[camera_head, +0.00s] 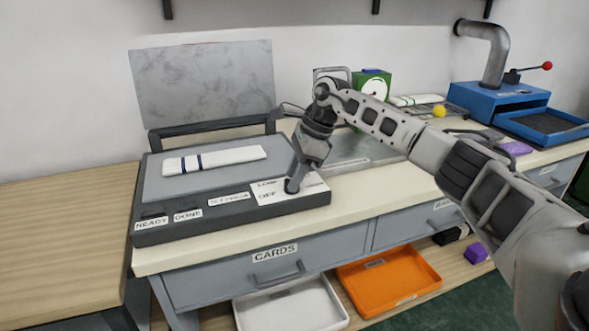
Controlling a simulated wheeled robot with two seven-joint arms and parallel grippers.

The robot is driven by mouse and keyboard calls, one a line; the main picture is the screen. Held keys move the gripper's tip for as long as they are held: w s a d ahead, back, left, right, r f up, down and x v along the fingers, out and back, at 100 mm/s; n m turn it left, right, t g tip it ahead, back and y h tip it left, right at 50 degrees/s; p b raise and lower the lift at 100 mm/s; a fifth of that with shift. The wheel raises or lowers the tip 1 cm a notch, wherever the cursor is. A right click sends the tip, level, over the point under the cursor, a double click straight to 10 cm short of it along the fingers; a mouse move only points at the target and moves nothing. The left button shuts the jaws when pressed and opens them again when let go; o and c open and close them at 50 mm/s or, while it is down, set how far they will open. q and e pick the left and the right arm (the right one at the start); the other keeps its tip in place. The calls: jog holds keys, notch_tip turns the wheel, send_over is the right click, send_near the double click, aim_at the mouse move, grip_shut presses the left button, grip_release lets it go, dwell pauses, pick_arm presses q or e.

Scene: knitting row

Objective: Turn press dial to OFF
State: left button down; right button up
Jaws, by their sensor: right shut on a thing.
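The press (231,217) stands open on the workbench, with its grey lid (204,82) raised at the back. A folded white cloth with dark stripes (215,159) lies on its grey pad. The front panel carries READY, DONE and other labels, and a white dial plate (309,187) at the right with OFF lettering. My right gripper (292,185) points down onto this plate and is shut on the press dial, which is mostly hidden by the fingers. The dial's setting cannot be read. My left gripper is not in view.
Behind my right arm are a green box with a white face (373,86) and a yellow ball (439,111). A blue machine with a pipe (497,97) stands at the right. White (290,309) and orange (388,284) trays sit below. The wooden table at left (65,240) is clear.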

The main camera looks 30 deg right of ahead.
jog(key=shift+w+r+n+g, duration=0.15)
jog(key=shift+n+g, duration=0.15)
jog(key=shift+n, duration=0.7)
jog(key=n+g, duration=0.1)
jog(key=n, duration=0.3)
jog(key=shift+w+n+g, duration=0.1)
jog(key=shift+n+g, duration=0.2)
jog(key=shift+g, duration=0.1)
jog(key=n+g+b, duration=0.1)
jog(key=n, duration=0.2)
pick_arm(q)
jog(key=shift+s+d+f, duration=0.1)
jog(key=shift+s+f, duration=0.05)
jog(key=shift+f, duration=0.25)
pick_arm(e)
jog(key=shift+n+g, duration=0.3)
jog(key=shift+n, duration=0.3)
pick_arm(q)
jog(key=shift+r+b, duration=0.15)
jog(key=shift+b, duration=0.15)
pick_arm(e)
jog(key=shift+n, duration=0.3)
jog(key=o, duration=1)
